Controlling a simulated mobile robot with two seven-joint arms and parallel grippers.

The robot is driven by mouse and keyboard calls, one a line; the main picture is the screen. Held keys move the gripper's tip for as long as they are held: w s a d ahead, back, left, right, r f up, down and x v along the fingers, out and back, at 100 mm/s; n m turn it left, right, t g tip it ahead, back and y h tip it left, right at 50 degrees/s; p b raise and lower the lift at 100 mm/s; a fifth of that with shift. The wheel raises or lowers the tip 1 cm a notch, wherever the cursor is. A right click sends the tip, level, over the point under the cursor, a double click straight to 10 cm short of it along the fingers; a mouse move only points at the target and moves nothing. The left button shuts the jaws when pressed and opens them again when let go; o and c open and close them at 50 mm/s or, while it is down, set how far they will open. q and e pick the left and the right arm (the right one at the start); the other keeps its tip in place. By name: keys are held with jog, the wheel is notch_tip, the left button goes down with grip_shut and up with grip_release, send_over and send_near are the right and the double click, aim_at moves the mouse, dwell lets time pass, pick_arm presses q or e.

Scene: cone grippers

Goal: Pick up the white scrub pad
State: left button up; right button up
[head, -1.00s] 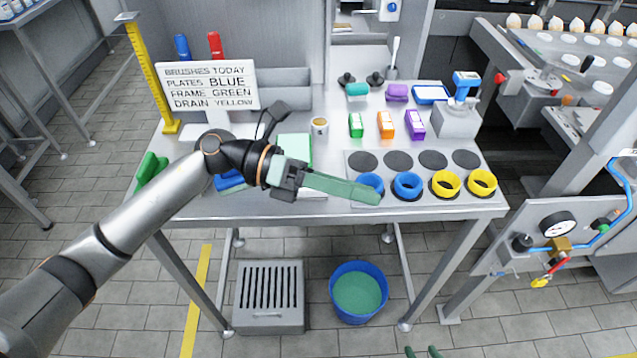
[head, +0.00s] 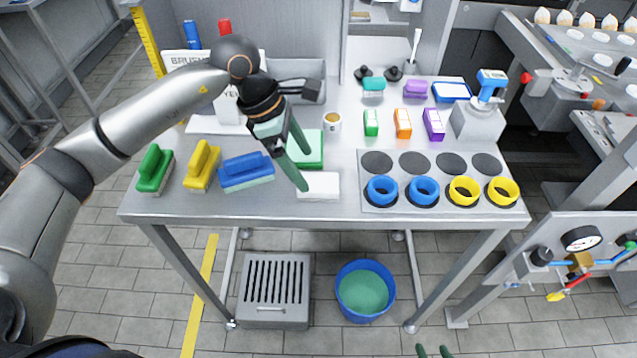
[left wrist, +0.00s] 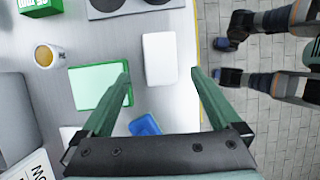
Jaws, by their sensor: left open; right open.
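The white scrub pad (head: 320,187) lies flat on the steel table near its front edge, just left of the ring plate. It also shows whole in the left wrist view (left wrist: 160,57). My left gripper (head: 304,169) is open and empty above the table, beside and over the pad in the head view. In the left wrist view its fingertips (left wrist: 160,76) stand apart, one to each side of the pad. Contact with the pad cannot be told. My right gripper (head: 433,351) shows only its green tips at the bottom edge of the head view, open and away from the table.
A green pad (head: 312,158) lies just behind the white pad. Blue (head: 245,170), yellow (head: 202,168) and green (head: 155,170) brushes stand to the left. A plate with blue and yellow rings (head: 381,189) is to the right. A cup (head: 332,123) stands behind.

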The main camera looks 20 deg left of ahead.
aim_at(316, 181)
pick_arm(q)
jog(key=x, duration=0.2)
jog(key=p+x, duration=0.1)
jog(key=x, duration=0.2)
jog(key=shift+d+r, duration=0.1)
jog(key=shift+d, duration=0.1)
jog(key=shift+d+f, duration=0.15)
jog(key=shift+f, duration=0.3)
jog(key=c, duration=1.4)
jog(key=shift+r, duration=0.1)
